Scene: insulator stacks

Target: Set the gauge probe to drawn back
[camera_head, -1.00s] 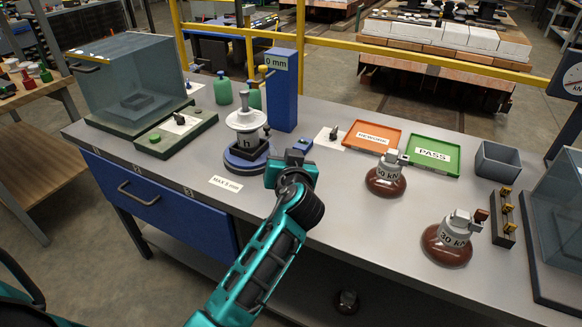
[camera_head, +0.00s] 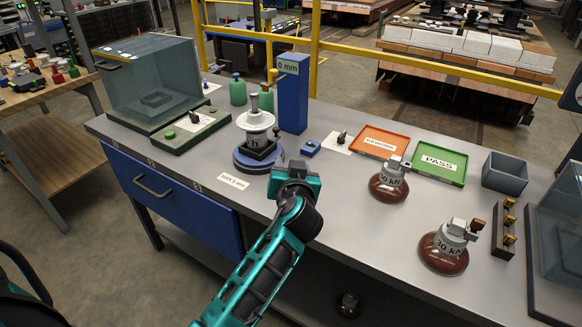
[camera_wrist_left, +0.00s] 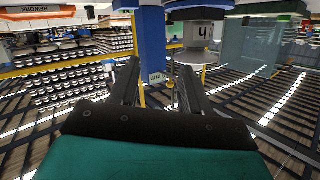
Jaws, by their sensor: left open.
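The gauge is a blue column (camera_head: 292,108) labelled "0 mm", standing on the bench behind the turntable. A yellow-tipped part (camera_head: 272,76), possibly its probe, shows at its upper left; whether it is out or back I cannot tell. My left gripper (camera_head: 287,167) is in front and to the right of that base, apart from the column. In the left wrist view, which is upside down, its fingers (camera_wrist_left: 158,85) are apart and empty, with the column (camera_wrist_left: 152,45) beyond. My right gripper is not in view.
A small blue block (camera_head: 310,148) and a white plate with a dark knob (camera_head: 341,138) lie right of the column. Orange (camera_head: 398,139) and green (camera_head: 455,173) trays are farther right. Brown insulators (camera_head: 388,190) stand near the front edge. A glass box (camera_head: 155,85) stands left.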

